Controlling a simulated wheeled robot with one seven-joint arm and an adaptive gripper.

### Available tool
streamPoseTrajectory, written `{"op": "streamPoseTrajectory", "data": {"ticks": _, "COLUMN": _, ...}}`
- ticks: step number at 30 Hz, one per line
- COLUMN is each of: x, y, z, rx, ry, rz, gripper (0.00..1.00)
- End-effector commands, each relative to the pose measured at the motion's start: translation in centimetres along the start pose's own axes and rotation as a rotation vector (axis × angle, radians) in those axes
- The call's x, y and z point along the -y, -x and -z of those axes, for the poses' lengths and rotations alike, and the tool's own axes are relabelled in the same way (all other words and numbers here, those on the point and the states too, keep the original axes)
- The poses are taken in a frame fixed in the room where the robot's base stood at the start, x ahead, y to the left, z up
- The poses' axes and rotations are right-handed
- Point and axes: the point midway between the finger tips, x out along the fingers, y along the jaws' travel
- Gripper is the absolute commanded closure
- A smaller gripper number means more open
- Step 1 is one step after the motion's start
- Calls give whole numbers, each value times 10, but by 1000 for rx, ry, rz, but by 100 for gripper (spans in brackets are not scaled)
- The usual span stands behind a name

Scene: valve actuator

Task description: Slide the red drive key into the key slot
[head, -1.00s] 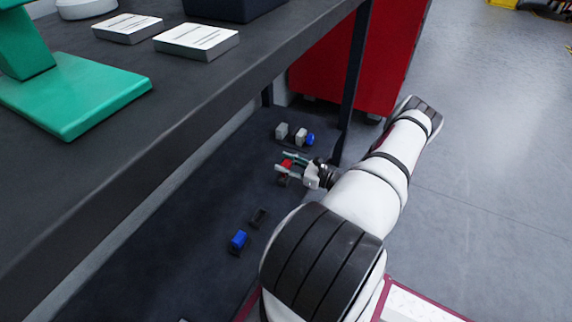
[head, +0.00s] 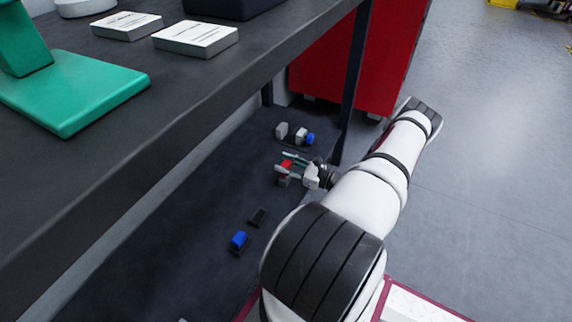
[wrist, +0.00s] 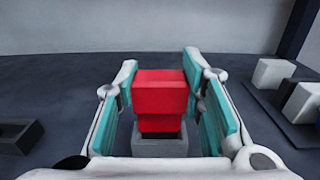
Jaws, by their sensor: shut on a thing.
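The red drive key (wrist: 160,92) stands upright between the two teal finger pads of my gripper (wrist: 163,100). My gripper is shut on it. In the head view the key (head: 286,164) is a small red patch at my gripper (head: 287,164), low under the bench. A narrower dark part shows under the red body in the wrist view. Below that is a grey block (wrist: 160,147) with a raised rim. The key's lower end is at or just above this block; I cannot tell whether it is inside. I cannot make out a key slot for certain.
A dark open holder (wrist: 20,136) lies at left in the wrist view. Grey blocks (wrist: 274,73) on a dark base stand at right. A blue block (head: 239,239) and a dark holder (head: 258,216) sit nearer. The bench top (head: 160,100) overhangs; its leg (head: 350,95) is close.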

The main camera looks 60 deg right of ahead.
Motion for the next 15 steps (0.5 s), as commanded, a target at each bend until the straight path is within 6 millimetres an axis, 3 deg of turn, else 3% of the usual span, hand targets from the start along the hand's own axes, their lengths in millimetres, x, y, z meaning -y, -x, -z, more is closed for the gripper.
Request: {"op": "streamPoseTrajectory", "data": {"ticks": 15, "x": 0, "y": 0, "z": 12, "rx": 1, "ry": 1, "rz": 0, "gripper": 99}}
